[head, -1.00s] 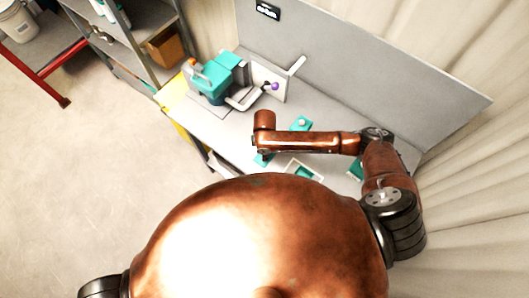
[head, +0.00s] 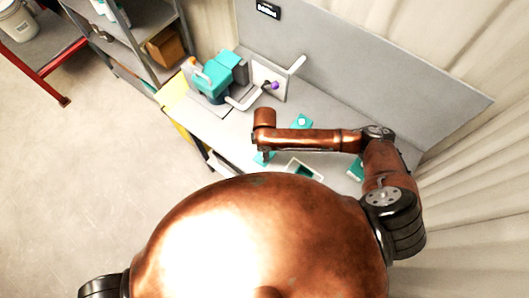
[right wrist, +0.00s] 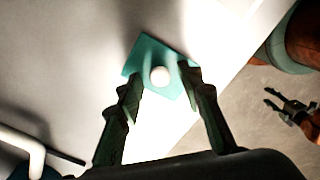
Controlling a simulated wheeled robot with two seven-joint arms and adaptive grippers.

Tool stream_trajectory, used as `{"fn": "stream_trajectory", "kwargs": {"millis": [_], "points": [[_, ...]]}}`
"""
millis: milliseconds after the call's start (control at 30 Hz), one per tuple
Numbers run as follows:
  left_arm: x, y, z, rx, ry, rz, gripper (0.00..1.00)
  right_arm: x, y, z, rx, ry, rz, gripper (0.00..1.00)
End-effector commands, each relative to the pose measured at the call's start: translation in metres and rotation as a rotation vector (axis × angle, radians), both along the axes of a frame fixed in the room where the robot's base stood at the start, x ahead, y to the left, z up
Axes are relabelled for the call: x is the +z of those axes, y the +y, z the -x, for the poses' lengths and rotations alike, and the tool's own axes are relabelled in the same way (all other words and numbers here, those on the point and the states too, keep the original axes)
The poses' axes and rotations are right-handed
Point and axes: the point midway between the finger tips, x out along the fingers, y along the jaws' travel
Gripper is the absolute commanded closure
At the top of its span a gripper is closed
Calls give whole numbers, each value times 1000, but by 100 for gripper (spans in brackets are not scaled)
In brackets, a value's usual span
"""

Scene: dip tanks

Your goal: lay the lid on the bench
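The lid (right wrist: 150,62), a teal square plate with a round white knob (right wrist: 160,76), lies flat on the pale bench (right wrist: 75,70) near its edge in the right wrist view. My right gripper (right wrist: 163,75) is open, with its dark fingers apart on either side of the knob. I see gaps beside the knob. In the head view, a teal piece of the lid (head: 262,158) shows below the end of my right arm; the gripper there is mostly hidden. My left gripper (right wrist: 270,97) shows small over the floor in the right wrist view, its fingers apart.
An open white-rimmed tank (head: 304,169) sits by my arm, partly hidden by my body. Another teal square with a pale knob (head: 301,121) is behind my arm. A teal machine (head: 215,75) with a pale pipe stands at the bench's far end. A grey panel (head: 370,65) backs the bench.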

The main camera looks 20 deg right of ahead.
Motion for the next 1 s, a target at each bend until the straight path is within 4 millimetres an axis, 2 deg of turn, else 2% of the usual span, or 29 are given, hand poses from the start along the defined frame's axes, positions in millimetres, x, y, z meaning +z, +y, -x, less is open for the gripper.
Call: {"fn": "stream_trajectory", "kwargs": {"millis": [300, 500, 700, 1000], "points": [[-6, 0, 0, 0, 0, 0, 60, 65, 0, -1, 1, -4, -1, 66], [-8, 0, 0, 1, 0, 0, 60, 97, -1, -1, 0, -3, 0, 66], [-8, 0, 0, 1, 0, 0, 60, 110, 0, 0, 0, -1, 0, 66], [-8, 0, 0, 1, 0, 0, 60, 111, 0, 0, 0, 0, -1, 66]]}}
